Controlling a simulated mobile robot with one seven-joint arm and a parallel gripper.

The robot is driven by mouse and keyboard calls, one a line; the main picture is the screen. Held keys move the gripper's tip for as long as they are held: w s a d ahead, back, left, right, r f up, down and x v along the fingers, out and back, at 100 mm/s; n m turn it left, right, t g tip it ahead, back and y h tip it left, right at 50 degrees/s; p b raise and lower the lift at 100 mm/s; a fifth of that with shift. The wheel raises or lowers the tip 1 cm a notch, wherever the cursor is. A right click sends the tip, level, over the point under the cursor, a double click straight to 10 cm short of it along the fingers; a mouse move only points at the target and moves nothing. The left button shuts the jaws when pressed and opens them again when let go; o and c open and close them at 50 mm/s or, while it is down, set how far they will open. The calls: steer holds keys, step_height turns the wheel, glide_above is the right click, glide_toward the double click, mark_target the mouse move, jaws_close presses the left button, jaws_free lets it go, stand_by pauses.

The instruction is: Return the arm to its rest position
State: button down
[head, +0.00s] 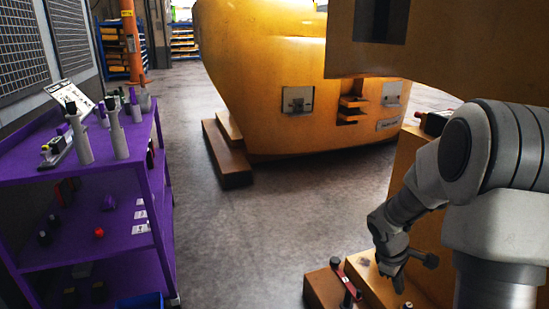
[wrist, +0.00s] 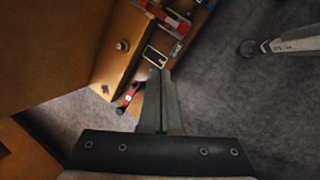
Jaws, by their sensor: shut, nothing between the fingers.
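My arm shows at the right of the head view, bent, with my gripper (head: 398,284) pointing down at the lower right. The gripper is beside the orange block and just above or in front of the brown wooden blocks (head: 322,288); the exact gap is hard to judge. In the wrist view, the two fingers of my gripper (wrist: 160,75) are together with nothing between them. Beyond the fingertips lie a phone-like dark flat item (wrist: 156,56) and a red-and-grey tool (wrist: 166,16).
A purple shelf cart (head: 80,172) with several tools stands at the left. A large yellow-orange casting (head: 270,90) rests on wooden blocks (head: 229,160) at the back. A red-ended item (head: 344,280) lies near my gripper. The grey floor (head: 250,230) in the middle is clear.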

steer(key=s+a+r+m+t+y, duration=0.2)
steer(key=s+a+r+m, duration=0.2)
steer(key=s+a+r, duration=0.55)
steer(key=s+a+r+m+t+y, duration=0.25)
steer(key=s+a+r+m, duration=0.35)
steer(key=s+r, duration=0.55)
step_height(320, 180, up, 22)
steer(key=a+n+p, duration=0.1)
steer(key=p, duration=2)
steer(key=shift+w, duration=0.25)
steer(key=shift+d+f, duration=0.1)
